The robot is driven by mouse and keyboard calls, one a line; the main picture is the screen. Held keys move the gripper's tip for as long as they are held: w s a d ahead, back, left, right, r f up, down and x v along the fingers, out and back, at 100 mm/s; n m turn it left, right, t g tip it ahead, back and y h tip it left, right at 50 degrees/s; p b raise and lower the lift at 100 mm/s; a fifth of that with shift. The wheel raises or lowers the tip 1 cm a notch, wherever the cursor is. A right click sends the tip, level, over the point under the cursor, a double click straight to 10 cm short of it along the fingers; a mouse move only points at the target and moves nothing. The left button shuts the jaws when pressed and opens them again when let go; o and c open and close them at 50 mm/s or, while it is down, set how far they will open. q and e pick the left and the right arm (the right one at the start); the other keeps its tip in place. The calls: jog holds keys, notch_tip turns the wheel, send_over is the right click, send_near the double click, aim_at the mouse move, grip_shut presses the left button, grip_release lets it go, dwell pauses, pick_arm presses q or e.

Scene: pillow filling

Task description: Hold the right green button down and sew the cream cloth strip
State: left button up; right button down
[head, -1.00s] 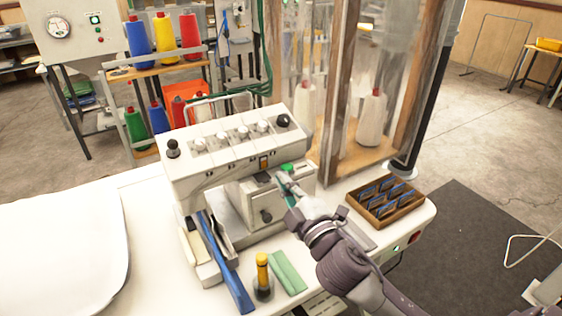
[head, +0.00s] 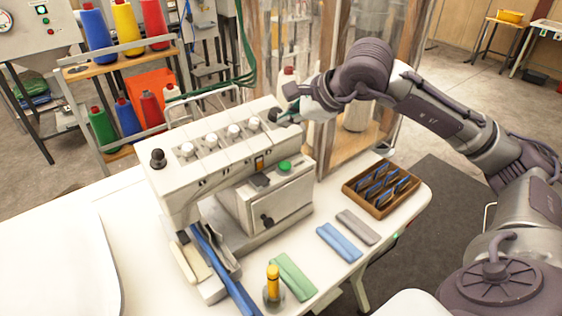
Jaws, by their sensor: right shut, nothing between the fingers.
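A round green button (head: 284,166) sits on top of the right end of the white sewing machine (head: 205,160). Nothing covers it. A cream cloth strip (head: 187,262) lies at the machine's left front end, beside a long blue strip (head: 222,268); a grey piece partly crowds it. My right gripper (head: 288,119) is raised at the machine's upper right end, beside the black knob, above and behind the green button and apart from it. It is shut and empty. Whether it touches the knob I cannot tell. My left gripper is out of view.
Green (head: 293,276), blue (head: 339,241) and grey (head: 357,226) folded cloths lie on the table front. A yellow-topped bottle (head: 273,284) stands beside the green one. A wooden tray (head: 378,210) sits at right. A clear-walled cabinet is behind; a thread rack (head: 75,125) is at back left.

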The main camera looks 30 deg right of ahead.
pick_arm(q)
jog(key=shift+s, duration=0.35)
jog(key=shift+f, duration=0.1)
pick_arm(e)
jog(key=shift+f, duration=0.15)
jog(key=b, duration=0.6)
send_over(280, 162)
jog(key=s, duration=0.2)
jog(key=f, duration=0.7)
jog(key=shift+d+f, duration=0.3)
pick_arm(q)
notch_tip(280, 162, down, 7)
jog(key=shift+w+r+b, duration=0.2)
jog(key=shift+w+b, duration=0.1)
jog(key=shift+b, duration=0.05)
pick_arm(e)
jog(key=shift+f, duration=0.55)
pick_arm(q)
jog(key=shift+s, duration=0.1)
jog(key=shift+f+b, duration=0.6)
pick_arm(e)
jog(key=shift+f, duration=0.4)
